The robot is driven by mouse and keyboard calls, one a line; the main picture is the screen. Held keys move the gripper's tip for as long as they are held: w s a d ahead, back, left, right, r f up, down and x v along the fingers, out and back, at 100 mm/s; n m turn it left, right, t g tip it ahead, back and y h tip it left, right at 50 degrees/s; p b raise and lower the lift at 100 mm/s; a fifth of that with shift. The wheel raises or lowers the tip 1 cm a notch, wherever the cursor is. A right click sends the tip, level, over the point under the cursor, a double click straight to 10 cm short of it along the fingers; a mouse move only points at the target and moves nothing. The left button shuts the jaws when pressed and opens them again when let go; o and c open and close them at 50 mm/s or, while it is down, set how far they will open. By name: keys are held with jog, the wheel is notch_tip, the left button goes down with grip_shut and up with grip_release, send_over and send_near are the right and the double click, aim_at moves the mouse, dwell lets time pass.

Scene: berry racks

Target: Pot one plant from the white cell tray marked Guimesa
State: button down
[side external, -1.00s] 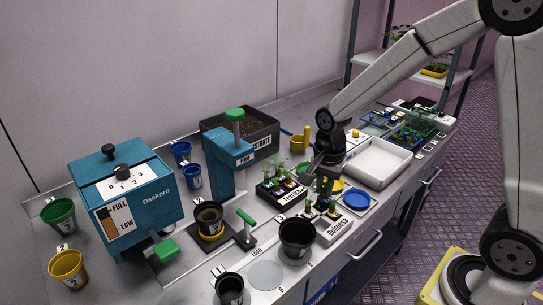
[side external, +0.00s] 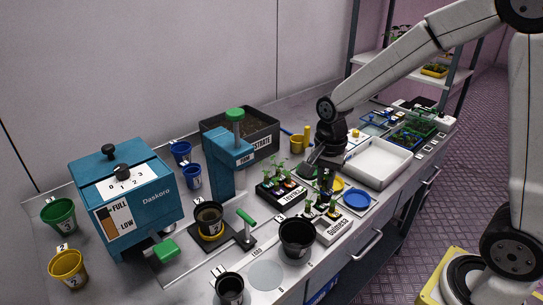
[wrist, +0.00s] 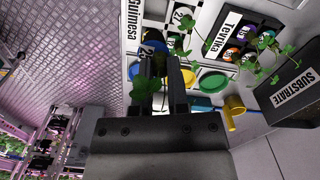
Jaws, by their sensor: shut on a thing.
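The white cell tray marked Guimesa (side external: 336,230) stands at the front of the bench with small plants in it; its edge and label show at the top left of the wrist view (wrist: 130,12). My gripper (side external: 323,178) is above the back part of this tray. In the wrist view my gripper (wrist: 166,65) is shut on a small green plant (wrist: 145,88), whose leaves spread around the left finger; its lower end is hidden. A black pot (side external: 297,238) stands left of the white tray.
The dark cell tray marked Tevrika (side external: 280,199) stands close behind and left of the white tray. Blue (side external: 356,199) and yellow dishes and a white basin (side external: 378,160) are to the right.

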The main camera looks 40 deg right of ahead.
aim_at(325, 181)
notch_tip(325, 181, up, 24)
jog(key=w+a+r+n, duration=0.2)
jog(key=w+a, duration=0.6)
jog(key=w, duration=0.2)
jog(key=w+a+f+n, duration=0.1)
jog(key=w+a+n, duration=0.1)
jog(key=w+a, duration=0.35)
jog(key=w+a+f+n, duration=0.1)
jog(key=w+a+n, duration=0.1)
jog(key=a, duration=0.6)
notch_tip(325, 181, down, 18)
jog(key=shift+a+f, duration=0.15)
dwell(0.3)
jog(key=shift+w+f, duration=0.1)
jog(key=shift+f, duration=0.15)
jog(key=shift+f, duration=5)
jog(key=c, duration=0.9)
grip_release()
